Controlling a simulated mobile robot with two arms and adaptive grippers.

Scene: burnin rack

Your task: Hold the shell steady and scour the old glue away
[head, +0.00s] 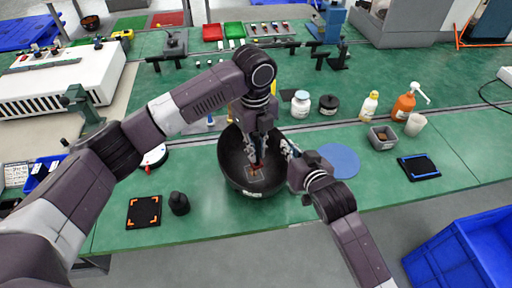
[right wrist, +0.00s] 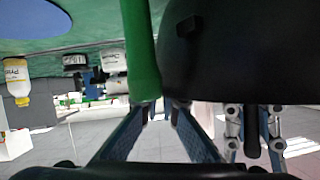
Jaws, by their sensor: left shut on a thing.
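The black bowl-shaped shell (head: 232,165) rests open side up near the front edge of the green bench. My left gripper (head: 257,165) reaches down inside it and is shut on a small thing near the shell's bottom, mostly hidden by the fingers. A small brownish patch (head: 254,176) shows at the bottom beside the fingertips; I cannot tell if it is glue. My right gripper (head: 290,152) is at the shell's right rim. In the right wrist view its fingertips (right wrist: 165,107) lie close at the edge of the dark shell (right wrist: 240,50); whether they pinch it is unclear.
A blue disc (head: 339,160) lies right of the shell. Behind stand a white jar (head: 300,106), a yellow-labelled bottle (head: 369,106) and an orange spray bottle (head: 403,105). A grey bin (head: 382,138) is at right. A black mat (head: 144,211) and dark object (head: 179,203) are left.

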